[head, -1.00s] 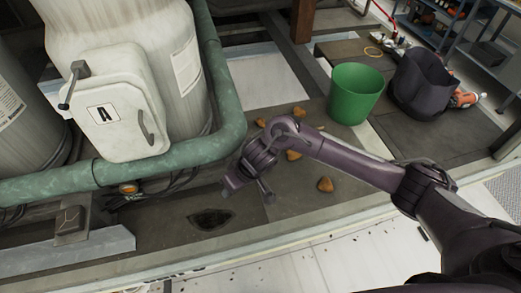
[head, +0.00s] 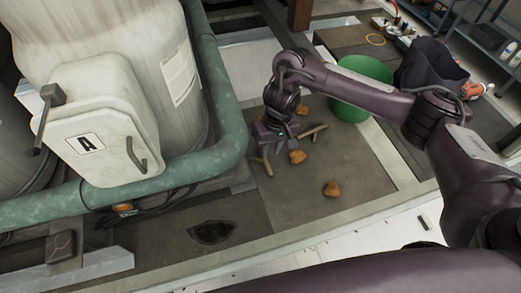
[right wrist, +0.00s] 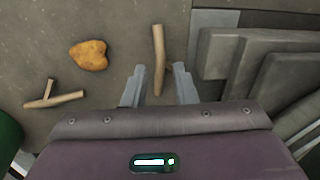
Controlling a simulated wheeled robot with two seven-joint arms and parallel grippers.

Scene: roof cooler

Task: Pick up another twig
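My right gripper (head: 272,150) points down over the dark floor beside the green pipe. In the right wrist view, its two fingers (right wrist: 158,72) are open, with one end of a straight brown twig (right wrist: 158,45) between their tips, and neither finger visibly grips it. That twig also shows below the gripper in the head view (head: 266,163). A forked twig (right wrist: 52,97) lies to the left in the wrist view, and to the right of the gripper in the head view (head: 312,131). My left gripper is not in view.
A brown leaf-like piece (right wrist: 88,55) lies between the twigs; another (head: 331,189) lies nearer the floor's front edge. A green bucket (head: 365,70) stands behind my right arm. The green pipe (head: 232,130) and grey blocks (right wrist: 260,50) border the gripper closely. A dark hole (head: 212,232) is at front.

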